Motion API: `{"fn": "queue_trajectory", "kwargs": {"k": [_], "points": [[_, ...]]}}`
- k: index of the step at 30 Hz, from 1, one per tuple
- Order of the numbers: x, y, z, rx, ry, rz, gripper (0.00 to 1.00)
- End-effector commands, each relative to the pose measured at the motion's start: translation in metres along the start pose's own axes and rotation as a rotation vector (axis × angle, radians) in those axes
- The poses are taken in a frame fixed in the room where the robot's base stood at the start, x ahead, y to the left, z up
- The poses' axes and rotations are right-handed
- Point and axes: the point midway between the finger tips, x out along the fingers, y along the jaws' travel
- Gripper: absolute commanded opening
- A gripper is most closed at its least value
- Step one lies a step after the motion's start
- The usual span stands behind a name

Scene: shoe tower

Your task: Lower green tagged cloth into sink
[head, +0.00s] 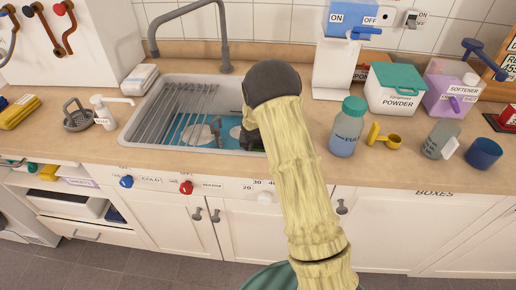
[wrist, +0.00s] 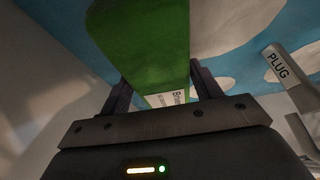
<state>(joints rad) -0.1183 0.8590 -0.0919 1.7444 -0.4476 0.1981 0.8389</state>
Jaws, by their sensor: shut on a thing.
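The green tagged cloth (wrist: 140,45) is between the fingers of my gripper (wrist: 160,80) in the wrist view, with its white printed tag (wrist: 164,98) near the palm. My gripper is shut on it. In the head view my arm covers most of the gripper, and only a dark part (head: 247,137) shows at the sink's right side. The sink (head: 200,151) has a blue bottom with white patches. That blue and white surface lies beyond the cloth in the wrist view; I cannot tell whether the cloth touches it.
A grey piece marked PLUG (wrist: 279,66) is right of the cloth in the wrist view. A wire rack (head: 172,108) fills the sink's left part, and a tap (head: 222,45) rises behind. A blue bottle (head: 347,127) stands on the counter right of my arm.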

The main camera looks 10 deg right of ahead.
Motion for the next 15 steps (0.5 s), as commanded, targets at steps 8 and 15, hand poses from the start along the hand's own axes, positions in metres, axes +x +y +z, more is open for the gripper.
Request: {"fn": "queue_trajectory", "kwargs": {"k": [8, 15], "points": [[0.0036, -0.0001, 0.0014, 0.0, 0.0, 0.0, 0.4], [0.0062, -0.0001, 0.0025, 0.0, 0.0, 0.0, 0.4]]}}
